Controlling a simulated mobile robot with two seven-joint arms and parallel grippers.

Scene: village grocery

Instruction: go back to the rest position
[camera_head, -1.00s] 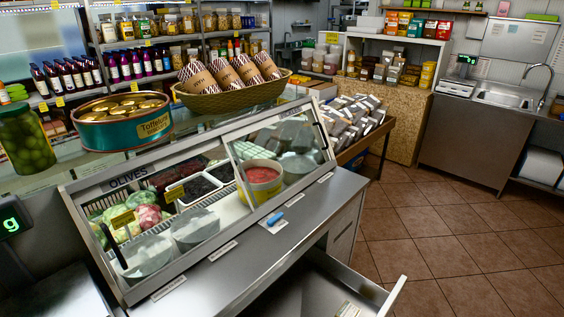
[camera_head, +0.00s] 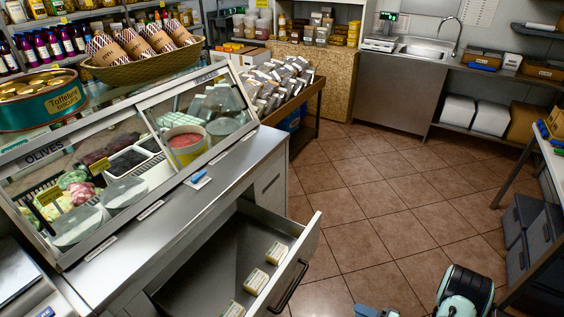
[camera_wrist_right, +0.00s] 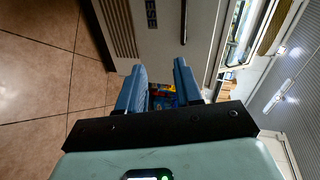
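My right gripper (camera_wrist_right: 160,78) shows in the right wrist view with its two blue fingers apart and nothing between them. Beyond the fingers are the floor and a pale cabinet front, turned sideways in the picture. In the head view, part of my right arm, teal and black, is at the bottom right, and a blue piece of the gripper (camera_head: 376,311) is at the bottom edge, mostly cut off. My left gripper is not in view.
An open drawer (camera_head: 215,262) holding pale wrapped blocks (camera_head: 278,252) juts out below the glass olive counter (camera_head: 165,180). A shelf table (camera_head: 518,170) with grey crates (camera_head: 528,240) stands at the right. The tiled floor (camera_head: 370,200) between is clear.

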